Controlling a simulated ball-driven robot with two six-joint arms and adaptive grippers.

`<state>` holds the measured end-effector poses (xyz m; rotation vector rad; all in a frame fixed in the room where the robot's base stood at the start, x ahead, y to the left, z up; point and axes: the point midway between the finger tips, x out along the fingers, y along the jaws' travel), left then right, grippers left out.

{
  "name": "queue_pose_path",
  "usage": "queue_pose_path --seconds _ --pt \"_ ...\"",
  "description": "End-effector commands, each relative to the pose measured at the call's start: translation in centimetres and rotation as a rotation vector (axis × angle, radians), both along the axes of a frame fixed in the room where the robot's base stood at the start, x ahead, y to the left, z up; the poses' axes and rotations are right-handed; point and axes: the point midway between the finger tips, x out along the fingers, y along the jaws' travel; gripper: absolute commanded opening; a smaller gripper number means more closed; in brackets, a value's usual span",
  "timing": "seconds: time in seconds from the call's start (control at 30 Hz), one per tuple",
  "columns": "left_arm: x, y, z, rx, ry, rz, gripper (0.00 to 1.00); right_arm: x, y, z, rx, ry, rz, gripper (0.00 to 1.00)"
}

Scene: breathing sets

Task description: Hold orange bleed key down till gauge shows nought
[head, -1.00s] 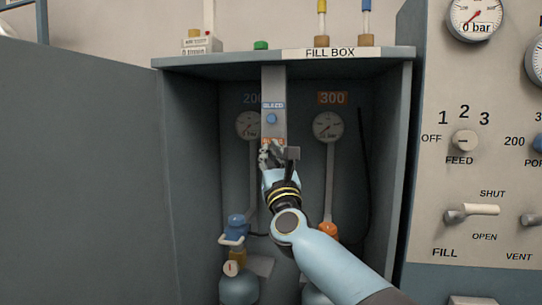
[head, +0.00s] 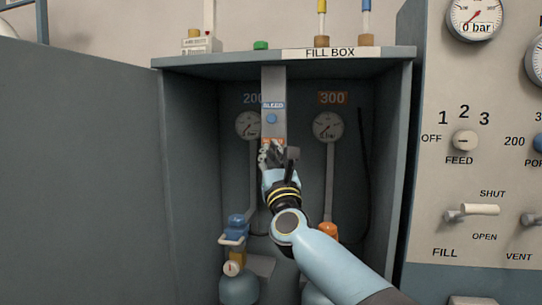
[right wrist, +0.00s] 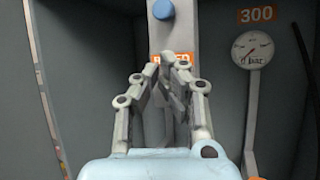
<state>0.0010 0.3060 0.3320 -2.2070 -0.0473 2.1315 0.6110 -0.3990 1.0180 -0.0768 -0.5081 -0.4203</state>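A grey bracket in the fill box carries a blue bleed button (head: 272,119), also in the right wrist view (right wrist: 163,10). Below it is an orange bleed label (head: 272,140), partly covered by my fingertips in the right wrist view (right wrist: 157,57). The orange key itself is hidden behind my right gripper (head: 272,148). That gripper's fingertips (right wrist: 168,70) are drawn together, with nothing visibly held; contact with the key cannot be told. The gauge under 300 (head: 328,126) seems to read 0 bar in the right wrist view (right wrist: 252,50). My left gripper is out of view.
The fill box's open door (head: 80,170) stands at left. Inside are the 200 gauge (head: 248,125), a blue-topped cylinder valve (head: 237,224) and an orange valve (head: 328,229). A control panel (head: 480,180) with dials and levers stands at right.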

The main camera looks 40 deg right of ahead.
Motion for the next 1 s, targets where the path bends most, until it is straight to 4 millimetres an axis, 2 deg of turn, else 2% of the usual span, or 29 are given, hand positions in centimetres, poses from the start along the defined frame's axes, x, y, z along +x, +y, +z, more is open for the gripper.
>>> queue_pose_path --seconds 0.4,0.77,1.0 --pt "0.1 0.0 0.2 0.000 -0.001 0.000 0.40 -1.2 1.5 0.0 0.000 0.000 0.000 0.00" --pt "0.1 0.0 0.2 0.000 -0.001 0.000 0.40 -1.4 1.6 -0.1 0.000 0.000 0.000 0.00" --pt "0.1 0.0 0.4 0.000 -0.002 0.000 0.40 -2.7 3.2 -0.1 0.002 0.001 0.001 0.00"
